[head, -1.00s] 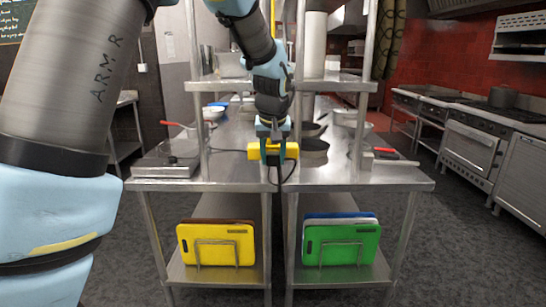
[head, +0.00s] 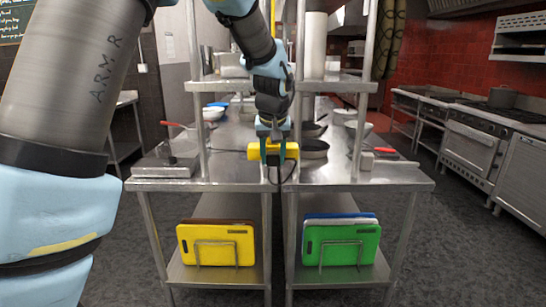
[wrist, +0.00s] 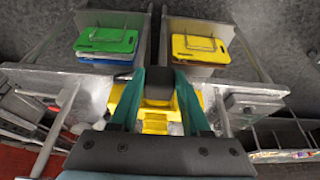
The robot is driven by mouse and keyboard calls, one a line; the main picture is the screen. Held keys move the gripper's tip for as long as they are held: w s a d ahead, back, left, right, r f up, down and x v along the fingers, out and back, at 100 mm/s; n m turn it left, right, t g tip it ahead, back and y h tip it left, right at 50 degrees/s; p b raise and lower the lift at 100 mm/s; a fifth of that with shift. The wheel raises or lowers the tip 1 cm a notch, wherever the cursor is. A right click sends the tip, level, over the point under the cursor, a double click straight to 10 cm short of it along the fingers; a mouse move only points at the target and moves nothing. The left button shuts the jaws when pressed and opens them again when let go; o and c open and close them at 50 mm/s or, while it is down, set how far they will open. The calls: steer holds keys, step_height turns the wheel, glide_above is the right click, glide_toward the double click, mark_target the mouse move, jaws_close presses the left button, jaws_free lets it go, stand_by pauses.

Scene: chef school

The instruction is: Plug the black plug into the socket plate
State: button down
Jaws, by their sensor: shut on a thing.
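My gripper (head: 273,152) is at the front edge of the steel counter, in the middle, pointing down. A black cord (head: 280,178) hangs in a loop below the gripper. A yellow block (head: 254,151), seemingly the socket plate's housing, sits right at the fingers; it also shows between and beside them in the wrist view (wrist: 157,124). I cannot tell whether plug and socket touch; the socket face is not visible.
Steel posts (head: 358,120) and a shelf (head: 335,86) flank the arm. Black pans (head: 314,149) stand just right of the gripper. A scale-like device (head: 165,168) is at the left. Yellow (head: 215,244) and green (head: 342,245) boards stand on the lower shelf.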

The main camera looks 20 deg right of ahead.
steer(key=shift+w+d, duration=0.3)
steer(key=shift+w, duration=0.3)
stand_by(0.3)
steer(key=shift+c, duration=1.5)
jaws_free()
steer(key=shift+r, duration=0.1)
